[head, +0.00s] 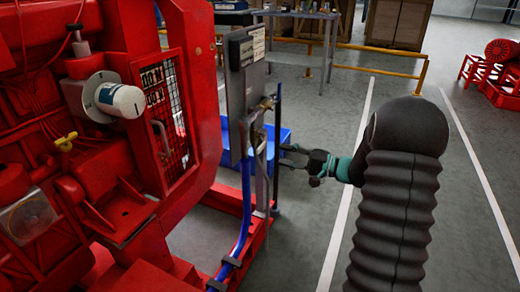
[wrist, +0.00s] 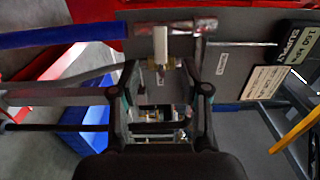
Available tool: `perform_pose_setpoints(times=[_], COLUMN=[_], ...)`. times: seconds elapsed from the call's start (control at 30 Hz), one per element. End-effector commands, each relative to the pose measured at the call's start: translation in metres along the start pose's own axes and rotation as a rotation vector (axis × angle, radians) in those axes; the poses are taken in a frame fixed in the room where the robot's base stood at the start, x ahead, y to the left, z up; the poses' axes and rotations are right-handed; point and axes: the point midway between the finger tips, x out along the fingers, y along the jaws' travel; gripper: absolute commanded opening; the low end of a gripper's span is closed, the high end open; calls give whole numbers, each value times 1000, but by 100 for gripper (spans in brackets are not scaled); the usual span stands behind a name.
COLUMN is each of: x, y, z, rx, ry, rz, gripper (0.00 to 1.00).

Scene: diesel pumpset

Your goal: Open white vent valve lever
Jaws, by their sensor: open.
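The white lever (wrist: 160,43) shows in the wrist view as a short white bar above a small brass fitting (wrist: 160,70), in front of a grey panel (wrist: 232,68). In the head view the lever cannot be made out clearly. My gripper (wrist: 166,82) is open, with one finger on each side of the picture's middle. The lever lies just above the fingertips in the wrist view, in line with the gap between them, and nothing is gripped. In the head view my gripper (head: 292,156) is right of the panel post, beside its pipes. Contact cannot be told.
A blue hose (head: 244,205) runs down the post; it also shows in the wrist view (wrist: 65,37). A thin dark rod (head: 277,150) stands close to my gripper. A blue bin (head: 286,135) is behind. The red engine frame (head: 205,110) is left. Open floor lies right.

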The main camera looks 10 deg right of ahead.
Motion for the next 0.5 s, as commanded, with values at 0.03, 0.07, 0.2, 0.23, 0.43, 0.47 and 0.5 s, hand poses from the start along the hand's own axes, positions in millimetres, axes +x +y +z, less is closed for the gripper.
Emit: perform_pose_setpoints(times=[0.03, 0.07, 0.2, 0.23, 0.43, 0.47, 0.5], x=[11, 16, 42, 48, 76, 79, 82], y=[0, 0, 0, 0, 0, 0, 0], z=[1, 1, 1, 1, 0, 0, 0], rx=[0, 0, 0, 0, -1, -1, -1], ry=[-3, -3, -2, -3, 0, 1, 1], rz=[0, -1, 0, 0, 0, 0, 0], gripper=[46, 46, 46, 46, 46, 46, 46])
